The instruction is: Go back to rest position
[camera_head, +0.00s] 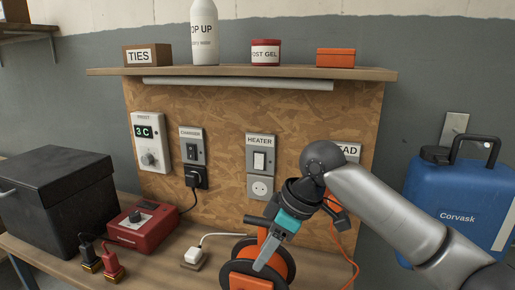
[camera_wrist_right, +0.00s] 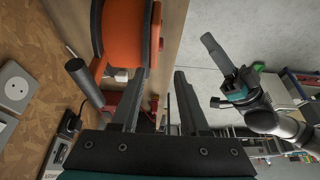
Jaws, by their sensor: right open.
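The orange and black reel (camera_head: 283,261) stands at the front of the bench, partly hidden by my right gripper (camera_head: 266,256). In the right wrist view the reel's orange drum (camera_wrist_right: 122,32) is beside the left-hand finger; whether they touch cannot be told. My right gripper (camera_wrist_right: 162,98) is open, with no object visibly clamped between its fingers. My right arm reaches in from the lower right of the head view. My left gripper (camera_wrist_right: 228,70) shows only in the right wrist view, away from the reel; its jaw state is unclear.
A board carries a heater switch (camera_head: 260,160) and a charger switch (camera_head: 192,150). A shelf (camera_head: 110,71) juts out above. A red charger (camera_head: 143,226) and dark box (camera_head: 60,195) stand left; a blue canister (camera_head: 455,195) is right. An orange cord (camera_head: 352,265) hangs near my right arm.

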